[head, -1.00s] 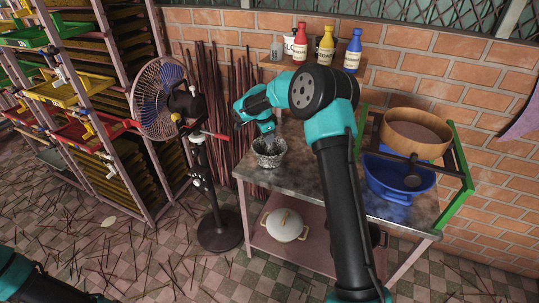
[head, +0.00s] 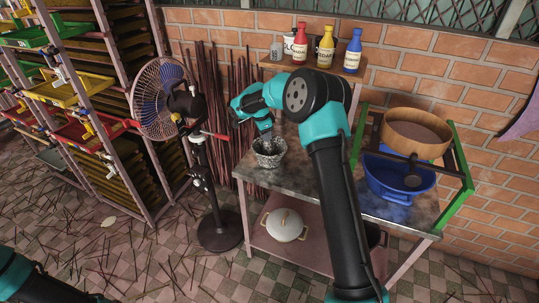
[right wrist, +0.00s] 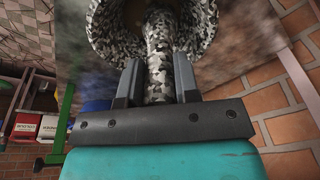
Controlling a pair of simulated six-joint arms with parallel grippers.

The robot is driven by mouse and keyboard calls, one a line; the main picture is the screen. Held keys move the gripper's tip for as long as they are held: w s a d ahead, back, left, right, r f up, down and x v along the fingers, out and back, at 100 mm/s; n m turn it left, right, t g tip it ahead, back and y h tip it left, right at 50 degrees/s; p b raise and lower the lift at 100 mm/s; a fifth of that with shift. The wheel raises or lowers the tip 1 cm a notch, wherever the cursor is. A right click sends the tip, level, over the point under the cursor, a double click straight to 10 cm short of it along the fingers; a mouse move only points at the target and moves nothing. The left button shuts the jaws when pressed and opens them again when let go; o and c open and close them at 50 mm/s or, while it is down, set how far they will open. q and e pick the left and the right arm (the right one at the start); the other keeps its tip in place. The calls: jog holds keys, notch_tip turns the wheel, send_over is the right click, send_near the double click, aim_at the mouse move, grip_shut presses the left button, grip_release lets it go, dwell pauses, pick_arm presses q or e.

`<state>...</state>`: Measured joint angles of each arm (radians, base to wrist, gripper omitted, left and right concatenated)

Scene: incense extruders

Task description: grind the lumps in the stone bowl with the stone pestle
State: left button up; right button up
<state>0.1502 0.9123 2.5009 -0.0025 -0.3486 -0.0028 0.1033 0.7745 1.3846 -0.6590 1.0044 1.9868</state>
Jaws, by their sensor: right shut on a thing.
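The speckled grey stone bowl (head: 269,152) stands upright near the left end of the metal-topped table (head: 340,195). In the right wrist view the bowl (right wrist: 96,32) shows at the top, partly cut off. My right gripper (right wrist: 157,72) is shut on the speckled stone pestle (right wrist: 158,50), whose handle runs between the two fingers toward the bowl. The pestle's lower end is at the bowl; how deep it sits, and the lumps, I cannot make out. In the head view my right gripper (head: 265,127) is just above the bowl. My left gripper is out of view.
A blue basin (head: 398,180) and a round wooden sieve (head: 416,134) stand at the table's right. Bottles line a wall shelf (head: 312,66) behind. A pedestal fan (head: 165,98) stands left of the table. A lidded white pot (head: 285,226) is on the lower shelf.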

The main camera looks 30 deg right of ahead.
jog(key=shift+a, duration=0.15)
jog(key=shift+a, duration=0.5)
jog(key=shift+s, duration=0.1)
dwell(0.3)
jog(key=shift+s+a, duration=0.2)
jog(key=shift+s, duration=0.25)
jog(key=shift+f, duration=0.1)
jog(key=shift+s+d, duration=0.35)
jog(key=shift+s, duration=0.1)
